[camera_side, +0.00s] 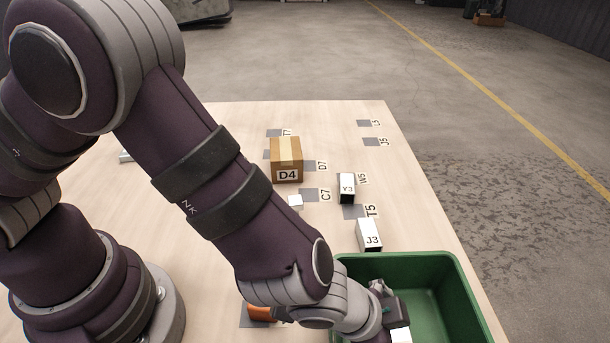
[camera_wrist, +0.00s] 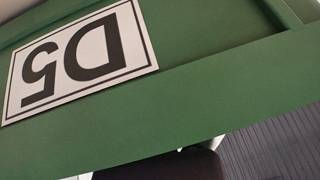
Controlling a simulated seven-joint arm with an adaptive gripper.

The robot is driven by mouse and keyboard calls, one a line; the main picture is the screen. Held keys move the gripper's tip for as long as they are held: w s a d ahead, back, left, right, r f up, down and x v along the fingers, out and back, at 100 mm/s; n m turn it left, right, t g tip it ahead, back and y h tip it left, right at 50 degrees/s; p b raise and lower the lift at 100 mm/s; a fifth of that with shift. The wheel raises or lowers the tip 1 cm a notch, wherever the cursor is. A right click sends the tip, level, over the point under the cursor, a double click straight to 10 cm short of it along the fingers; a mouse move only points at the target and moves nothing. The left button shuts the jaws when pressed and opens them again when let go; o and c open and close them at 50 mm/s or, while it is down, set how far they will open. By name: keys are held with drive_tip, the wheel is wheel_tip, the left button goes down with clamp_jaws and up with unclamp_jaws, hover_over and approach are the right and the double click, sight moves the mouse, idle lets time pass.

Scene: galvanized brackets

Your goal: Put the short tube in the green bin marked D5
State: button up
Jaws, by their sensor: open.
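The green bin (camera_side: 440,268) stands at the near right of the table in the side view. Its white D5 label (camera_wrist: 80,62) fills the upper left of the wrist view, upside down and very close. My gripper (camera_side: 388,310) is open, low over the left part of the bin; its fingertips are not clear. A dark part, probably of my gripper, shows at the wrist view's bottom edge. A white patch (camera_side: 400,335) lies just below my gripper in the side view; I cannot tell if it is a tube or a label. I cannot identify the short tube with certainty.
A box marked D4 (camera_side: 286,160), blocks marked Y3 (camera_side: 346,188) and J3 (camera_side: 369,235), and a small white cube (camera_side: 295,201) stand behind the bin. An orange piece (camera_side: 259,312) lies left of my wrist. The table's right strip is clear.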

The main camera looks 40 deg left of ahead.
drive_tip(key=v, duration=1.2)
drive_tip(key=w+a+r+n+y, duration=0.1)
drive_tip(key=w+a+r+n, duration=0.15)
drive_tip(key=a, duration=0.45)
drive_tip(key=w+a+r+n+y, duration=0.1)
drive_tip(key=a+r+n, duration=0.25)
drive_tip(key=a, duration=0.35)
drive_tip(key=s+a+r+n, duration=0.1)
drive_tip(key=s+a, duration=0.1)
drive_tip(key=a, duration=0.2)
drive_tip(key=s+a+r+n+y, duration=0.1)
drive_tip(key=s+a+n, duration=0.1)
drive_tip(key=a, duration=0.3)
drive_tip(key=shift+s+r, duration=0.2)
drive_tip(key=shift+s, duration=0.1)
